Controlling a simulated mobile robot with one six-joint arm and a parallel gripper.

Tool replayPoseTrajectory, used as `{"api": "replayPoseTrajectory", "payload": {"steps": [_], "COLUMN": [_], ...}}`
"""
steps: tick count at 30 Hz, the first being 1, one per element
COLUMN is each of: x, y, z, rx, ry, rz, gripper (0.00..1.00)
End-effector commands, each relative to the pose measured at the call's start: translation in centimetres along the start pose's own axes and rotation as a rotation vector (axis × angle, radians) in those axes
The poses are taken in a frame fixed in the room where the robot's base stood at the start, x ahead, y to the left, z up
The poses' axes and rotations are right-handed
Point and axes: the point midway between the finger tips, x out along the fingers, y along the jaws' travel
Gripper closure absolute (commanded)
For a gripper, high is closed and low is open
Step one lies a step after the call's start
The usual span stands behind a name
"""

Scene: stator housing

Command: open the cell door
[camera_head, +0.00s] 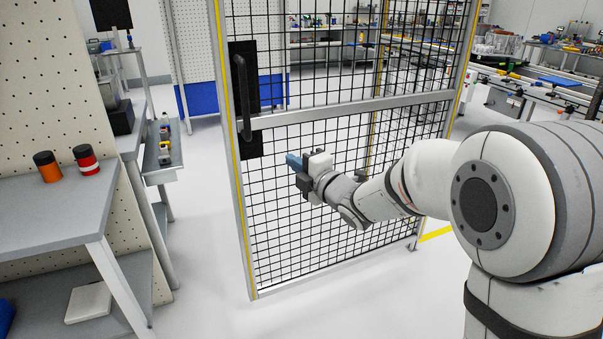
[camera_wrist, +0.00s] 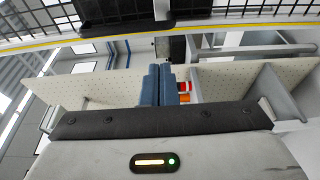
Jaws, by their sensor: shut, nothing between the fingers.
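The cell door (camera_head: 330,112) is a black wire-mesh panel in a grey and yellow frame, in front of my arm in the head view. I cannot tell whether it is fully closed. Its black vertical bar handle (camera_head: 241,98) stands on a dark plate at the door's left side. My gripper (camera_head: 292,160) has blue fingers, shut and empty. It is lower and to the right of the handle, apart from it. In the wrist view the shut fingers (camera_wrist: 158,85) point toward pegboard panels, with dark door parts along the top.
At left stands a grey workbench (camera_head: 50,205) with an orange jar (camera_head: 47,167) and a red jar (camera_head: 86,160). A shelf trolley (camera_head: 162,150) is behind it. The floor between bench and door is clear. Benches and a conveyor (camera_head: 530,85) lie beyond the mesh.

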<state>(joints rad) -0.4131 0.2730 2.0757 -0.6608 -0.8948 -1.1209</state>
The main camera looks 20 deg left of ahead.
Motion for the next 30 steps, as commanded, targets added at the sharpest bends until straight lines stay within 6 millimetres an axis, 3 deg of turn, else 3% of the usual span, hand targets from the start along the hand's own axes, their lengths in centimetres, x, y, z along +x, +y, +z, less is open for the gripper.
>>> {"api": "replayPoseTrajectory", "payload": {"steps": [7,25,28,30], "x": [-2.5,-2.6,-3.2,-4.4], "y": [0.0,0.0,0.5,1.1], "z": [-0.6,-0.6,0.3,1.8], "rx": [0.0,0.001,0.027,0.081], "ry": [-0.001,-0.003,-0.038,-0.106], "rz": [0.001,-0.001,-0.021,-0.06], "gripper": [1.0,1.0,1.0,1.0]}}
